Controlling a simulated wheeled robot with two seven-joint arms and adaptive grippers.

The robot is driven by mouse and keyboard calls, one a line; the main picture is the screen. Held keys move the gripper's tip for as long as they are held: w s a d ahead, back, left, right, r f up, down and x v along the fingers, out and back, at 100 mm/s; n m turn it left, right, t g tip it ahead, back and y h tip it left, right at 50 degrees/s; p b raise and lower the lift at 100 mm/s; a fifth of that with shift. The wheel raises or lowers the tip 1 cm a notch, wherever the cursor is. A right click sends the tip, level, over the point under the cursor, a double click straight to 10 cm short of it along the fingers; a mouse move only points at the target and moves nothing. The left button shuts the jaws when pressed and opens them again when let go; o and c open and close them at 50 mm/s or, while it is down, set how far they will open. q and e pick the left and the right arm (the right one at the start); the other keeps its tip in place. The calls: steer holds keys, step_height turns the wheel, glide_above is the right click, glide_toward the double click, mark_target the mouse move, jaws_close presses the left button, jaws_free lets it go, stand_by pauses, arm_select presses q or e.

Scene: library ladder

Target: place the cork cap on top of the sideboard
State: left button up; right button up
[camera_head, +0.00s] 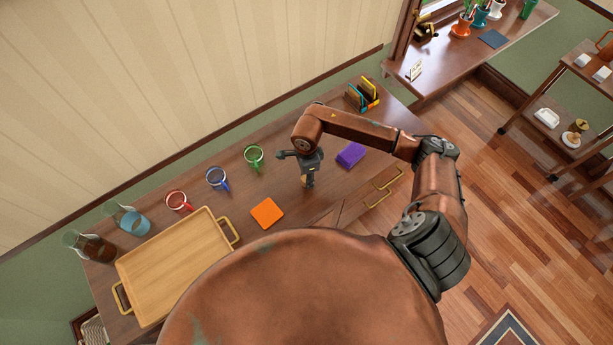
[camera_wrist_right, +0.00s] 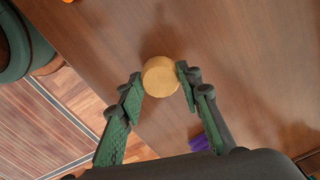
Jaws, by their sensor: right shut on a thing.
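The cork cap (camera_wrist_right: 161,77) is a round, pale tan disc between the fingertips of my right gripper (camera_wrist_right: 158,88). Both fingers touch its sides in the right wrist view. In the head view my right gripper (camera_head: 309,176) points down over the brown wooden sideboard (camera_head: 325,195), between the green mug and the purple block. Only a sliver of tan shows at its fingertips there. The sideboard top (camera_wrist_right: 240,60) lies below the cap in the wrist view. I cannot tell whether the cap touches it. My left gripper is not in view.
Bare wood surrounds the gripper.

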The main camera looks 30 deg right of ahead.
steer(key=shift+f, duration=0.2)
steer(key=o, duration=0.9)
steer(key=shift+r, duration=0.1)
steer(key=shift+r, duration=0.1)
step_height(320, 180, up, 12)
steer(key=shift+r+b, duration=0.1)
steer(key=shift+b, duration=0.45)
